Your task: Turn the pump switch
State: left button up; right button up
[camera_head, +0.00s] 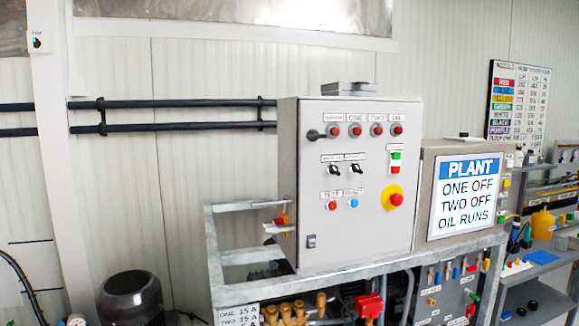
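A grey control cabinet (367,235) stands upright on a metal frame. Its door carries two black rotary switches side by side, a left one (333,169) and a right one (357,169); their small labels are too blurred to read. A row of red lamps (376,130) runs above them. A small black switch (311,241) is at the lower left. I cannot tell which one is the pump switch. Neither of my grippers is in view.
The door also has a yellow-and-red stop button (392,197), a green-and-red button (395,162), and red and blue buttons. A sign (467,194) reads "PLANT ONE OFF TWO OFF OIL RUNS". A grey frame rail (240,256) runs left of the cabinet; brass fittings (288,312) sit below.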

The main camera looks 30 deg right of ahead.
aim_at(333, 169)
jog(key=z, duration=0.2)
jog(key=i, duration=1.05)
jog(key=z, duration=0.75)
